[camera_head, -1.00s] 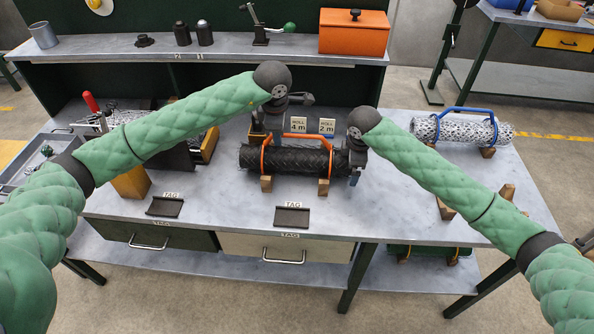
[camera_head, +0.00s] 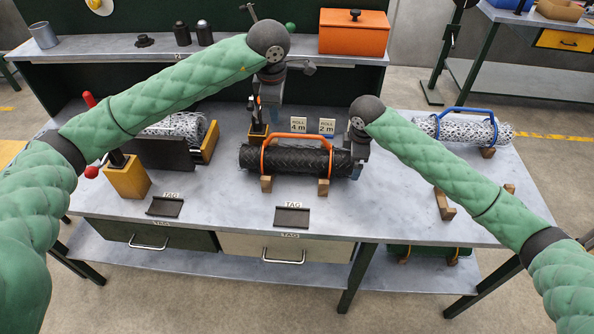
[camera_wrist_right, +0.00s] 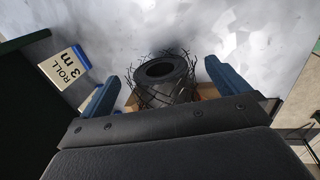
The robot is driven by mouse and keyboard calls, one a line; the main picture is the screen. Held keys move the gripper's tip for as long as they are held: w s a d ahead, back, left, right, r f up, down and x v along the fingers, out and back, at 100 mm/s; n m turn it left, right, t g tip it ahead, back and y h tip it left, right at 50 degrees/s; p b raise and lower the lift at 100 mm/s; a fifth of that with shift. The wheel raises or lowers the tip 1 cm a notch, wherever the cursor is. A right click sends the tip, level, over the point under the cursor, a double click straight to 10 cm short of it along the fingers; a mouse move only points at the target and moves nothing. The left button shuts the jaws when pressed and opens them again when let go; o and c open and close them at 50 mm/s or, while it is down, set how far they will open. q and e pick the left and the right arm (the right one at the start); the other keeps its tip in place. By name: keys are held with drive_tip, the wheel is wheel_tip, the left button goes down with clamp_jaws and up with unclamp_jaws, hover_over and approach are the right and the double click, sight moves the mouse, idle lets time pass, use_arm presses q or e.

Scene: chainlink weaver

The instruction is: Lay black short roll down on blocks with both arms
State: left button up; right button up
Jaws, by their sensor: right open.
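The black short roll (camera_head: 283,160) lies level on two small wooden blocks (camera_head: 265,184) on the grey table. An orange handle (camera_head: 297,137) arches over it. My left gripper (camera_head: 270,103) is above and behind the roll's left part, apart from it. Its fingers point down and their opening is unclear. My right gripper (camera_head: 357,171) is at the roll's right end. In the right wrist view, its two blue fingers (camera_wrist_right: 163,88) are open, with the end of the black roll (camera_wrist_right: 163,80) between them.
Signs (camera_head: 298,126) stand behind the roll. A tag holder (camera_head: 292,217) lies in front. A wire roll with a blue handle (camera_head: 455,129) is at the right. A machine with a wooden block (camera_head: 128,180) stands at the left. An orange box (camera_head: 353,33) is on the shelf.

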drive_tip(key=r, duration=0.2)
drive_tip(key=s+r, duration=0.1)
drive_tip(key=r, duration=0.5)
drive_tip(key=shift+s+r, duration=0.1)
drive_tip(key=shift+s, duration=0.25)
